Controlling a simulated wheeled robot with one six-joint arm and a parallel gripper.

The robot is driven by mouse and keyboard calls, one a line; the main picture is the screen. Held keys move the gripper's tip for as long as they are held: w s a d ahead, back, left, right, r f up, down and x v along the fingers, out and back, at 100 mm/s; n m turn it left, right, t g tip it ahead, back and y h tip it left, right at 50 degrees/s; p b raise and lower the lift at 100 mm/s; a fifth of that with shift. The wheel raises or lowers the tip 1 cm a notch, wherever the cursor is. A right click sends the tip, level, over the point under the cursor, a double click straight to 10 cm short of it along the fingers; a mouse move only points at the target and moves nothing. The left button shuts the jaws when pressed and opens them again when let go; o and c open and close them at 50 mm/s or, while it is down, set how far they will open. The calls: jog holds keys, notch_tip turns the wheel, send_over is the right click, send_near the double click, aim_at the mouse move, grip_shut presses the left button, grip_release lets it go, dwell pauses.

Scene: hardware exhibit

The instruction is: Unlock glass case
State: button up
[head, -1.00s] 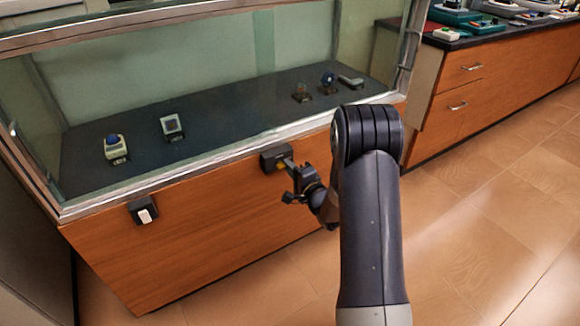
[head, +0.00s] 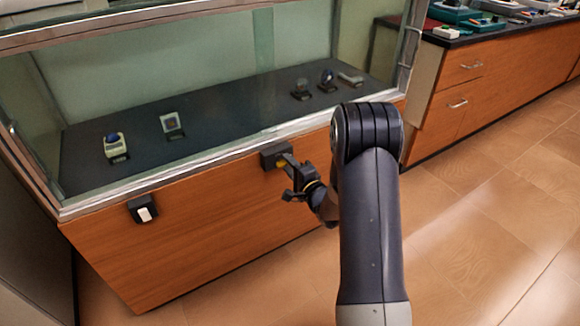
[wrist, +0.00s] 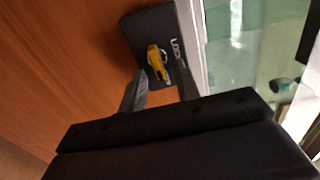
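The glass case (head: 200,159) has a wooden front. A black lock box (head: 275,154) is mounted on it just below the glass. The box also shows in the wrist view (wrist: 146,35), with white lettering and a yellow key or knob (wrist: 158,62) on its face. My gripper (head: 288,178) is close in front of the lock box. In the wrist view my gripper (wrist: 160,86) has its two fingers apart, with the yellow piece just beyond the gap between them. I see no contact with it.
A second black box with a white switch (head: 144,212) sits on the case front to the left. Several small exhibits (head: 115,146) stand inside the case. A drawer counter (head: 460,85) stands at the right. The tiled floor (head: 480,220) is clear.

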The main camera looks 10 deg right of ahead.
jog(key=p+v, duration=0.2)
jog(key=v, duration=0.9)
jog(key=shift+w, duration=0.1)
jog(key=b+x, duration=0.2)
jog(key=x, duration=0.8)
jog(key=shift+w+a, duration=0.15)
jog(key=shift+w, duration=0.25)
